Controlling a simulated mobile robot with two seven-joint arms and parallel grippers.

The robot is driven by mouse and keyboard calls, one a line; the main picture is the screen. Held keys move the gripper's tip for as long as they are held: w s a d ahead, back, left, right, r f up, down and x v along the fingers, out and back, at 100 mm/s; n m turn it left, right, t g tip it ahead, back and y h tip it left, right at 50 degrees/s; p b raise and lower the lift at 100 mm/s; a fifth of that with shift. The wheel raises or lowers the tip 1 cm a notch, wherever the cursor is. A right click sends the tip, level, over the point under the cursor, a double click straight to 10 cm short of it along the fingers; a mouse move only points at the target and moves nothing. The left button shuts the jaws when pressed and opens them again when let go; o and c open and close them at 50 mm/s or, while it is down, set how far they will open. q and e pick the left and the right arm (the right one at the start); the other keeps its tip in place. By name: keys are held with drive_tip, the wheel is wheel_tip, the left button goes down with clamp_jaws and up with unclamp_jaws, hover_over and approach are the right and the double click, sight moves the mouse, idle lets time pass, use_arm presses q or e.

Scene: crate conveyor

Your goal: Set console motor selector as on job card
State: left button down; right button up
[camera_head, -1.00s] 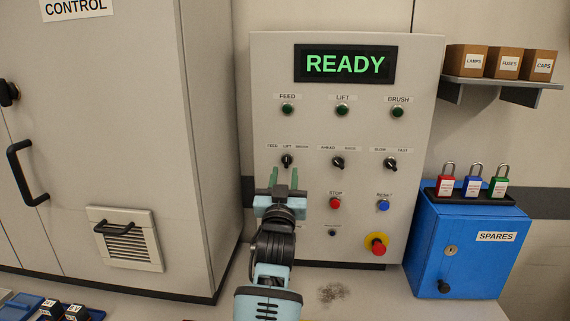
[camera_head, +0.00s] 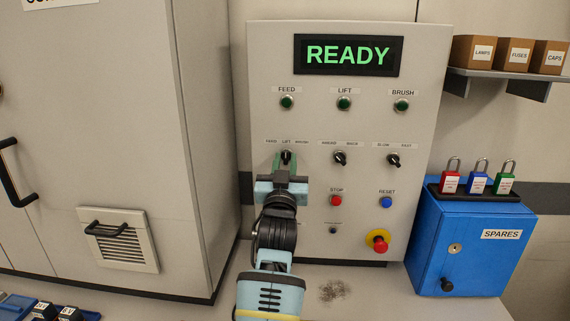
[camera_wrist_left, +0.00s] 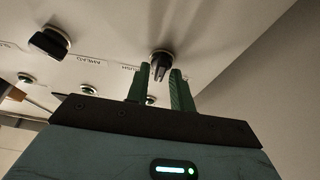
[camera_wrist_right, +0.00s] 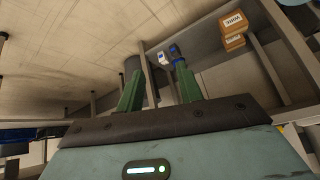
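The grey console (camera_head: 420,55) stands ahead, its screen reading READY. The motor selector (camera_head: 286,156), a black knob labelled FEED, LIFT, BRUSH, is at the left of its knob row. My left gripper (camera_head: 285,164) is open, its green fingertips at either side of that knob. In the left wrist view the knob (camera_wrist_left: 160,64) stands at the fingertips, between the left gripper's fingers (camera_wrist_left: 158,84), with no clear grip on it. The knob's pointer looks roughly upright, but is partly hidden. My right gripper (camera_wrist_right: 160,88) is open and empty, away from the console. I see no job card.
Two other selector knobs (camera_head: 340,158) (camera_head: 393,160), a red stop button (camera_head: 336,200), a blue reset button (camera_head: 386,202) and an emergency stop (camera_head: 380,241) are to the right. A grey cabinet (camera_head: 120,120) is left; a blue spares box (camera_head: 470,250) is right.

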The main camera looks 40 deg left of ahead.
use_arm(q)
drive_tip(key=shift+r+m+h+p, duration=0.25)
drive_tip(key=shift+m+h+p, duration=0.15)
drive_tip(key=shift+m+p, duration=0.55)
drive_tip(key=m+h+p, duration=0.1)
drive_tip(key=m, duration=0.1)
drive_tip(key=m+h+p, duration=0.1)
drive_tip(key=m+p, duration=0.1)
drive_tip(key=m+t+h+p, duration=0.1)
drive_tip(key=m, duration=0.2)
drive_tip(key=shift+s+a+r+p, duration=0.15)
drive_tip(key=shift+a+r+p, duration=0.05)
drive_tip(key=shift+r+p, duration=0.15)
drive_tip(key=shift+m+h+p, duration=0.65)
drive_tip(key=shift+m+h, duration=0.05)
drive_tip(key=shift+m, duration=0.35)
drive_tip(key=shift+f+m+h+p, duration=0.15)
drive_tip(key=shift+m+h+p, duration=0.4)
drive_tip(key=shift+m, duration=0.35)
drive_tip(key=shift+f+m+p, duration=0.15)
drive_tip(key=shift+m+p, duration=0.15)
drive_tip(key=shift+m, duration=0.2)
use_arm(e)
drive_tip(key=w+r+t, duration=0.2)
drive_tip(key=w+r, duration=0.4)
drive_tip(key=r, duration=0.5)
drive_tip(key=shift+w+d+r, duration=0.25)
drive_tip(key=shift+d, duration=0.2)
